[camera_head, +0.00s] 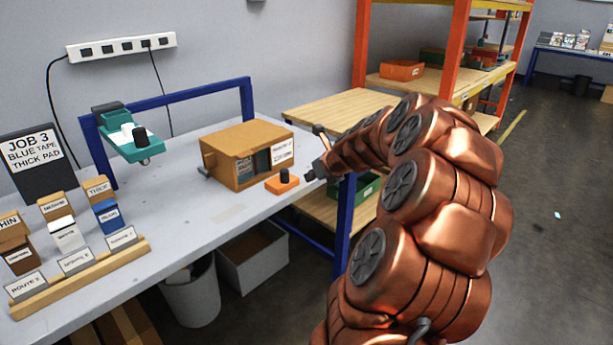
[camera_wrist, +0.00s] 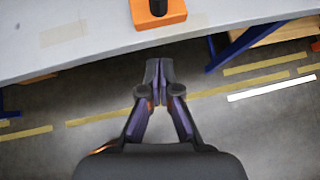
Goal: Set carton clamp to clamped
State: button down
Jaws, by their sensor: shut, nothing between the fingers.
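A cardboard carton (camera_head: 238,157) sits on the grey bench with a small lever at its left side. An orange block (camera_head: 282,187) with an upright black knob (camera_head: 284,175) stands in front of it near the bench edge; I cannot tell for certain whether this is the carton clamp. In the wrist view the orange block (camera_wrist: 172,14) is at the top, partly cut off. My gripper (camera_wrist: 158,68) is shut and empty, its tips just off the bench edge with floor below, short of the block and apart from it. In the head view my gripper (camera_head: 311,176) is right of the block.
Orange shelving (camera_head: 455,60) is behind my arm. The bench middle (camera_head: 175,215) is clear.

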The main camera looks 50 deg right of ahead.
aim_at(288, 179)
jog(key=x, duration=0.7)
jog(key=w+r+x, duration=0.1)
jog(key=x, duration=0.2)
jog(key=shift+w+d+f, duration=0.1)
jog(key=shift+w+d, duration=0.05)
jog(key=shift+w, duration=0.05)
jog(key=shift+w+d, duration=0.2)
jog(key=shift+w, duration=0.5)
